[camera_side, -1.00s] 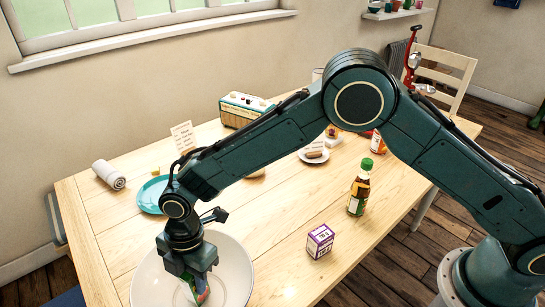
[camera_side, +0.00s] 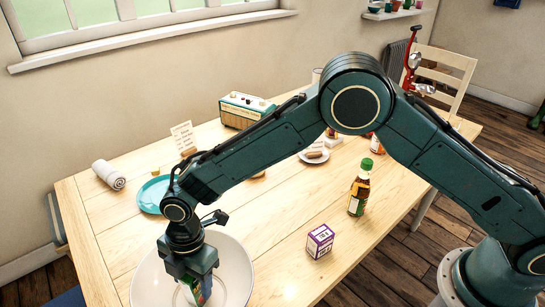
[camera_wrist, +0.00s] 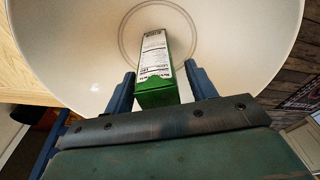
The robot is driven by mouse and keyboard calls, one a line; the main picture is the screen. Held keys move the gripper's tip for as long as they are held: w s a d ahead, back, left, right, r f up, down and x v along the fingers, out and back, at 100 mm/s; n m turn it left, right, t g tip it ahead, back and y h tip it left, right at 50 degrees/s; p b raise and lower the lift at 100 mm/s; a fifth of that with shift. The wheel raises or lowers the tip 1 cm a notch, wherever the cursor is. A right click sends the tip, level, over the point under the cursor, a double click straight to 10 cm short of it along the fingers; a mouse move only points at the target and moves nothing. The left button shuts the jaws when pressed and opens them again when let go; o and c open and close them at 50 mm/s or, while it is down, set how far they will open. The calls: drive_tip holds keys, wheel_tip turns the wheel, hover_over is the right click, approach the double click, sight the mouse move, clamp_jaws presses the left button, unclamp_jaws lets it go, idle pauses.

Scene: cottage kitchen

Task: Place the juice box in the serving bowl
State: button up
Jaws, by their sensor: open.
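The juice box (camera_wrist: 155,65) is a green carton with a white printed label. It is inside the large white serving bowl (camera_wrist: 70,55), over the bowl's ringed centre in the wrist view. In the side view the juice box (camera_side: 197,292) shows only partly below my gripper (camera_side: 190,277), inside the bowl (camera_side: 238,268). In the wrist view the blue fingers of my gripper (camera_wrist: 160,92) stand on either side of the carton, with narrow gaps. My gripper is open. The carton's underside is hidden, so I cannot tell how it rests on the bowl.
A purple and white box (camera_side: 320,241) stands right of the bowl. A bottle with a green cap (camera_side: 359,188) is further right. A turquoise plate (camera_side: 153,195) and a rolled cloth (camera_side: 108,175) lie behind. Bare wood lies between bowl and purple box.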

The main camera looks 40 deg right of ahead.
drive_tip(key=r, duration=0.4)
drive_tip(key=d+r, duration=0.1)
drive_tip(key=r, duration=0.7)
drive_tip(key=shift+w+d, duration=0.35)
drive_tip(key=shift+d+r, duration=0.3)
drive_tip(key=shift+r, duration=0.1)
drive_tip(key=s+d+r+m+t, duration=0.25)
drive_tip(key=d+r+m, duration=0.25)
drive_tip(key=d+r, duration=0.45)
drive_tip(key=s+d+r+m+t, duration=0.1)
drive_tip(key=s+d+r+m, duration=0.2)
drive_tip(key=d+r+m, duration=0.65)
drive_tip(key=s+d+f+m+t+h, duration=0.1)
drive_tip(key=s+d+m, duration=0.7)
drive_tip(key=s+d, duration=0.9)
wheel_tip(320, 180, down, 2)
drive_tip(key=shift+s+t+h, duration=0.3)
drive_tip(key=shift+s+t, duration=0.35)
drive_tip(key=shift+t, duration=0.2)
